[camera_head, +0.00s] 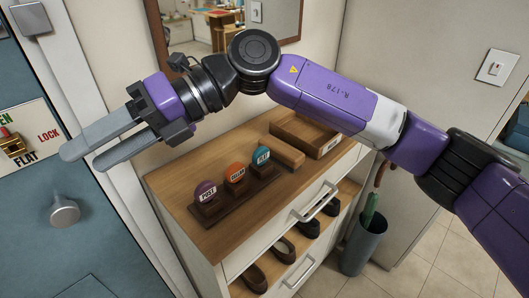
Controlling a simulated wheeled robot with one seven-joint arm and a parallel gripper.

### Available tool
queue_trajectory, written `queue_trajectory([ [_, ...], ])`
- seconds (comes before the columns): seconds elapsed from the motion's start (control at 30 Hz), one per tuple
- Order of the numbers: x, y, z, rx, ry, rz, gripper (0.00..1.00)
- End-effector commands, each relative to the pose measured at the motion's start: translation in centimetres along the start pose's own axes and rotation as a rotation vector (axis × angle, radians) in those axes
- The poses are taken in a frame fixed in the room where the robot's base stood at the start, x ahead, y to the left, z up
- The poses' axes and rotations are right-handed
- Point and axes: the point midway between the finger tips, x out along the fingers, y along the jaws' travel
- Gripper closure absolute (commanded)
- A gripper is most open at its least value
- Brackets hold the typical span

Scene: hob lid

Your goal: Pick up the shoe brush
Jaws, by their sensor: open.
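A brown wooden block with rounded ends, which looks like the shoe brush (287,152), lies on the wooden cabinet top, just left of a wooden tray. Its bristles cannot be made out. My gripper (82,158) is in the upper left, well left of the cabinet and in front of the blue door. Its two long grey fingers are apart with nothing between them. The gripper is clear of the brush.
A dark stand (237,200) holds three labelled round tags on the cabinet top (185,225). The tray (306,134) sits at the back right. Shoes fill the shelves below. A grey bin (362,247) stands right of the cabinet; a mirror (225,25) hangs above.

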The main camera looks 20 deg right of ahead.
Motion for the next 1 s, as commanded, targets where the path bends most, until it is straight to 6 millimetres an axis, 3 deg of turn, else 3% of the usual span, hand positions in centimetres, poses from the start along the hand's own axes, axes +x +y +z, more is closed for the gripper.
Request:
queue_trajectory([
  [0.03,-1.4,-2.2,0.1,-0.015,0.042,-0.112,0.51],
  [0.17,-6.0,-7.7,-0.1,-0.026,0.152,-0.386,0.51],
  [0.3,-12.9,-12.3,-0.3,-0.004,0.256,-0.665,0.51],
  [0.5,-23.9,-16.4,-1.5,0.093,0.397,-1.019,0.51],
  [0.6,-27.3,-18.0,-3.2,0.167,0.457,-1.113,0.51],
  [0.77,-29.4,-18.0,-4.6,0.215,0.518,-1.174,0.51],
  [1.0,-28.9,-19.5,-6.0,0.232,0.529,-1.174,0.51],
])
